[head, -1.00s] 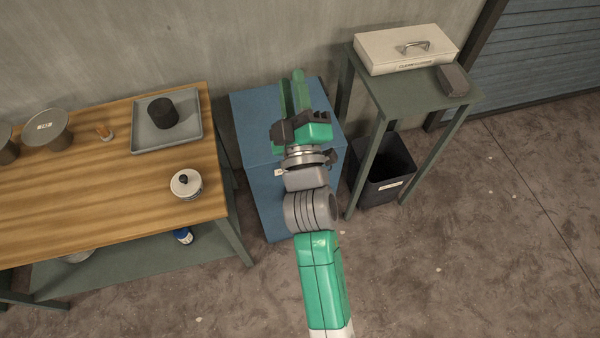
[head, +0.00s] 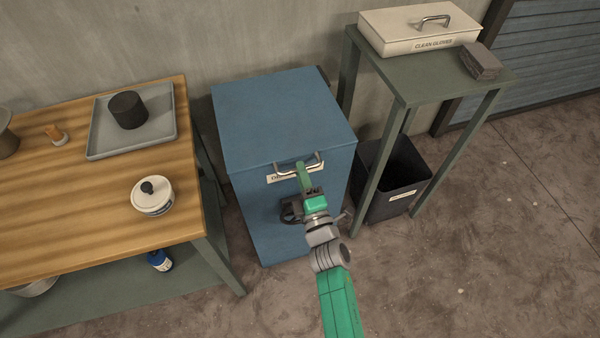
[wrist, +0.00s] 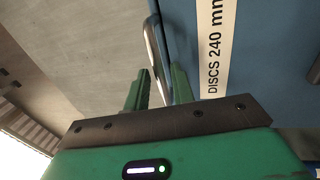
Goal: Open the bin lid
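The blue bin (head: 260,215) stands between the wooden table and the small green table. Its flat blue lid (head: 280,115) lies closed on top. A metal handle (head: 318,163) is on the upper front, by a white label (head: 280,178). My gripper (head: 302,166) is at the handle, in front of the bin. In the wrist view, my gripper's green fingers (wrist: 160,75) stand apart, one on each side of the handle bar (wrist: 154,45). I cannot tell whether either finger touches it. The label (wrist: 214,50) there reads "DISCS 240 mm".
The wooden table (head: 80,195) on the left holds a grey tray (head: 160,135) and a white lidded pot (head: 152,198). On the right, the small green table (head: 430,85) carries a white glove box (head: 400,35), with an open black bin (head: 400,200) below. The floor in front is clear.

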